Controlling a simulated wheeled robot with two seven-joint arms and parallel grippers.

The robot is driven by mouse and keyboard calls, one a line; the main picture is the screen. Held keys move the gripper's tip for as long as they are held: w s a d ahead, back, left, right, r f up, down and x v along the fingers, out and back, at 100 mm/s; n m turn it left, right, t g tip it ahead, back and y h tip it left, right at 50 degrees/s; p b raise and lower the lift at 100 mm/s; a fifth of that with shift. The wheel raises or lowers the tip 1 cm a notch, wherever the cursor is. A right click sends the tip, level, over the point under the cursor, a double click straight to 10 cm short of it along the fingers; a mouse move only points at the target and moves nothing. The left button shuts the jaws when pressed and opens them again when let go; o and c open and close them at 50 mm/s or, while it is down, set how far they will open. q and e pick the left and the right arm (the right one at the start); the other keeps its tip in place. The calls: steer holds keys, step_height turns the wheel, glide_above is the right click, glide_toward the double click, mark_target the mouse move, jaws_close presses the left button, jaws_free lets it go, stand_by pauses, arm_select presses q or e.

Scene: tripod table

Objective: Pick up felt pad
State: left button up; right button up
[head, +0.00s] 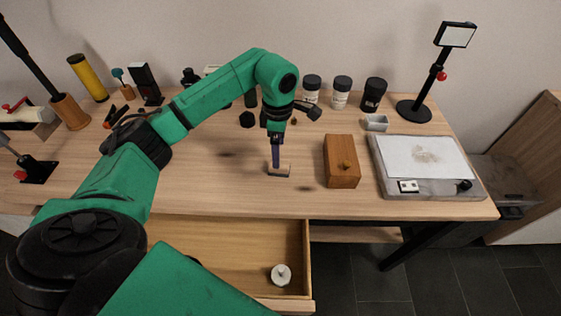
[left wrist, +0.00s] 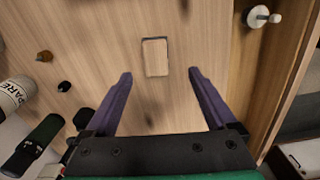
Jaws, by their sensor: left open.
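The felt pad (head: 279,170) is a small, pale tan rectangle with a dark edge, lying flat on the wooden table. In the left wrist view the pad (left wrist: 155,58) lies just beyond the fingertips, roughly centred between them. My left gripper (head: 276,163) points down over the pad, and its purple fingers hide part of it in the head view. In the left wrist view the left gripper (left wrist: 160,74) is open, with nothing between its fingers. My right gripper is in neither view.
A grey slab (head: 440,190) with a white sheet lies further right. Dark-lidded jars (head: 342,92) stand at the back. An open drawer (head: 230,255) juts out in front, holding a white round piece (head: 281,274).

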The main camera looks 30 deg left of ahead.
arm_select(q)
steer(key=f, duration=0.2)
steer(key=f+p, duration=0.1)
steer(key=f, duration=0.2)
steer(key=f+p, duration=0.1)
steer(key=f, duration=0.1)
steer(key=shift+w+f, duration=0.15)
steer(key=shift+w, duration=0.15)
steer(key=shift+a+f, duration=0.1)
steer(key=shift+f, duration=0.3)
jaws_close()
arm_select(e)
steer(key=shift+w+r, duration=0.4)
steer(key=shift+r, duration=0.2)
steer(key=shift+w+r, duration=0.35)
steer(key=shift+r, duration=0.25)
